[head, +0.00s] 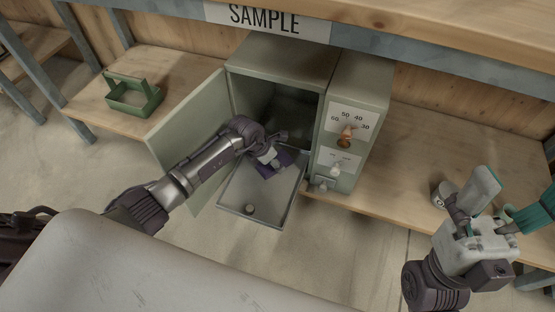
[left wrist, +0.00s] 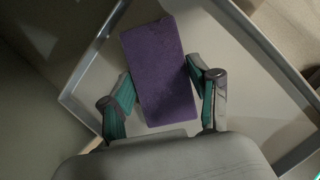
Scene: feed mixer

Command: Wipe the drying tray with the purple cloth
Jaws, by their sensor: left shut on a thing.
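The purple cloth (head: 284,158) is a flat rectangular piece over the back part of the drying tray (head: 272,208). The shallow metal-rimmed tray sticks out from the open oven. My left gripper (head: 269,160) reaches past the open door and is shut on the cloth. In the left wrist view the cloth (left wrist: 160,70) lies between the two fingers (left wrist: 163,100), above the pale tray floor (left wrist: 225,65). Whether the cloth touches the tray is hard to tell. My right gripper (head: 510,222) is open at the lower right, away from the tray.
The green oven (head: 285,58) has its door (head: 190,125) swung open at left and knobs (head: 346,134) at right. A green carrier (head: 132,97) stands left; a small metal cup (head: 443,191) is near my right gripper.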

